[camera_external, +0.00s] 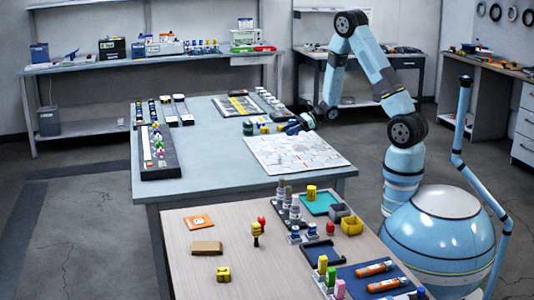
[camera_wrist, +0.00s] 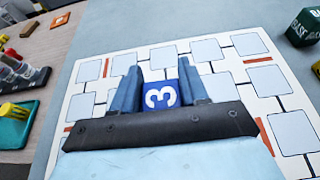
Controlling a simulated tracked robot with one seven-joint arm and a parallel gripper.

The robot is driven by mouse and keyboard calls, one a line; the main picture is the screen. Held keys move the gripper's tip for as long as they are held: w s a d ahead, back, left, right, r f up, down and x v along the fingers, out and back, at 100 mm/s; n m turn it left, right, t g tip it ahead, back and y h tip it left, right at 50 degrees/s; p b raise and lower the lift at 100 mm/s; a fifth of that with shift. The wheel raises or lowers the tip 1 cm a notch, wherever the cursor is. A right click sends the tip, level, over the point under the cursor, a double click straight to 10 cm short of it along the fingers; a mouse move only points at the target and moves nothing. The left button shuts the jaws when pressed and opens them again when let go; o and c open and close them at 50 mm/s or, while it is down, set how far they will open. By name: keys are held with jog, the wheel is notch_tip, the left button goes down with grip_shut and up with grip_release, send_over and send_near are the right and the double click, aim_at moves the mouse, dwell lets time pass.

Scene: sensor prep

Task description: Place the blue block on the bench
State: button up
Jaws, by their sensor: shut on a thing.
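The blue block (camera_wrist: 160,95) carries a white number 3 and sits between the two blue fingers of my gripper (camera_wrist: 160,88), which is shut on it. In the wrist view the block is over the white board with grey squares (camera_wrist: 205,50). In the external view my gripper (camera_external: 295,127) is at the back edge of that board (camera_external: 300,152), over the blue-grey bench (camera_external: 215,165). The block is too small to make out there. I cannot tell whether it touches the surface below.
A dark green block (camera_wrist: 304,27) with white lettering stands at the right in the wrist view. Racks (camera_external: 158,165) of small parts line the bench's left side. A wooden table (camera_external: 190,255) with blocks and trays is in front. The bench's middle left is clear.

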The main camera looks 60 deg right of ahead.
aim_at(290, 151)
jog(key=shift+f, duration=3.8)
jog(key=shift+f, duration=0.1)
jog(key=o, duration=1)
